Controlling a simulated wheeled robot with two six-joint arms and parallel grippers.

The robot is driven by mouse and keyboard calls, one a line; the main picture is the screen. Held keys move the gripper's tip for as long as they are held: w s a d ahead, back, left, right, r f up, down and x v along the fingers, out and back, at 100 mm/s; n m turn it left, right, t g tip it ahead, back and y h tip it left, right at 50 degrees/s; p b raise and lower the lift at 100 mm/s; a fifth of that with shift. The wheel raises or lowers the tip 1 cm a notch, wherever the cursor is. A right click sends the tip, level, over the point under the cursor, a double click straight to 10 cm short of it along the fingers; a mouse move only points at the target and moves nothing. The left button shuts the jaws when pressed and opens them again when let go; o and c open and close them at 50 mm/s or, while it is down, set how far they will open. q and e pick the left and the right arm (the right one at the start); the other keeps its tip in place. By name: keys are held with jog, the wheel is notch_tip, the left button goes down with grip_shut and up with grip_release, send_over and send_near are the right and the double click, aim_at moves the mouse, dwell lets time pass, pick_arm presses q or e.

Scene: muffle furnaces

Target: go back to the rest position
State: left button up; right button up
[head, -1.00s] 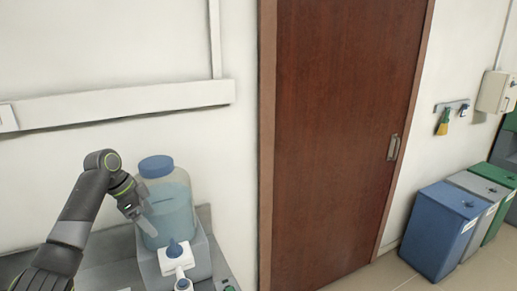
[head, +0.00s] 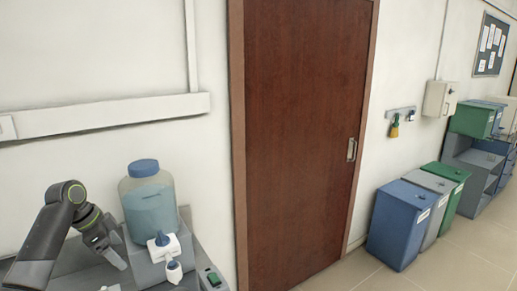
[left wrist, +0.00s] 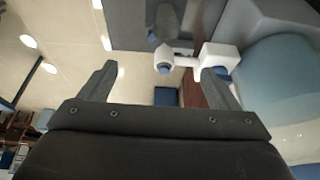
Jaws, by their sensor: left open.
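My left gripper (head: 115,255) is low at the left in the head view, beside the lower left of a clear jug (head: 150,205) with a blue cap and bluish liquid. Its fingers stand apart and empty in the left wrist view (left wrist: 160,84). A white tap (head: 163,246) with a blue knob is at the jug's front; the tap also shows beyond the fingers in the left wrist view (left wrist: 218,57). I cannot tell whether a finger touches anything. My right gripper is in neither view.
The jug stands on a grey bench unit with a green switch (head: 214,279) at its right. A closed brown door (head: 305,140) is in the middle. Blue (head: 398,225), grey (head: 428,205) and green (head: 446,172) bins stand along the wall, with open floor (head: 470,255) in front.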

pick_arm(q)
jog(key=s+d+f+n+y, duration=0.1)
jog(key=s+d+f+n, duration=0.15)
jog(key=s+f, duration=0.65)
jog(key=s+d+f+n+y, duration=0.25)
jog(key=s+f, duration=0.45)
jog(key=f, duration=0.5)
jog(key=s+d+r+n+t+y, duration=0.15)
jog(key=s+n, duration=0.55)
jog(key=s, duration=1.6)
notch_tip(320, 180, down, 33)
jog(key=a+g+b, duration=0.1)
jog(key=g+b, duration=0.1)
jog(key=b, duration=0.6)
jog(key=s+f+b, duration=0.3)
jog(key=s+f, duration=0.4)
jog(key=f, duration=0.4)
jog(key=s+d+f+b, duration=0.1)
jog(key=s+f+b, duration=0.2)
jog(key=s+f, duration=0.5)
notch_tip(320, 180, down, 3)
jog(key=shift+g, duration=0.35)
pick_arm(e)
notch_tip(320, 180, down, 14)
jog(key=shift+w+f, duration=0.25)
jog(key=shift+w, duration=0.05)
